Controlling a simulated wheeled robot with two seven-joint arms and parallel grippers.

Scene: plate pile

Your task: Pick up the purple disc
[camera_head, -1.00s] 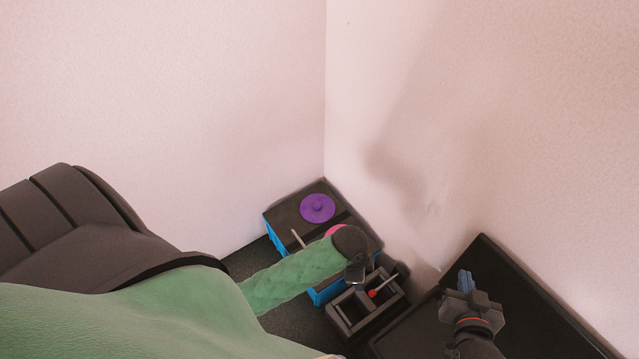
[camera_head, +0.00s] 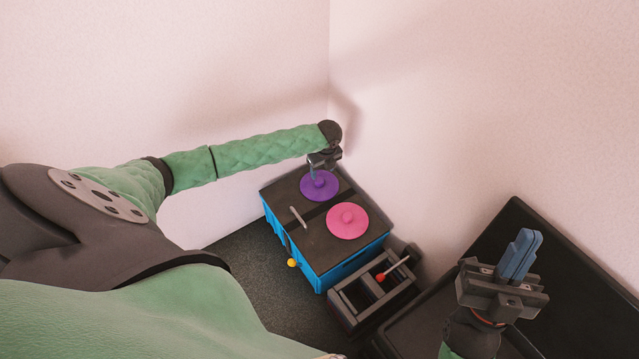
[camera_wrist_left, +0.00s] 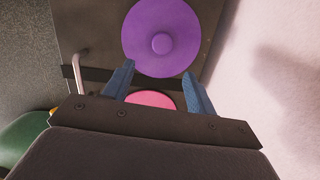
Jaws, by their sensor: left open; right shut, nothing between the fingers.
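The purple disc (camera_head: 319,186) with a small round knob lies flat on the dark top of a blue-sided box (camera_head: 318,240). In the left wrist view the purple disc (camera_wrist_left: 161,36) lies just beyond my fingertips. My left gripper (camera_head: 314,174) is open above the purple disc, pointing down, and its fingers partly cover the disc. In the wrist view the open fingers (camera_wrist_left: 157,82) hold nothing between them, and the gap to the disc cannot be judged. My right gripper (camera_head: 523,250) is shut and empty at the lower right, away from the box.
A pink disc (camera_head: 347,221) lies on the same box top, nearer me. A grey handle (camera_head: 299,217) and a yellow ball (camera_head: 292,262) are at the box's left side. A dark open frame (camera_head: 347,307) with a red-ended stick stands in front. Walls close in behind.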

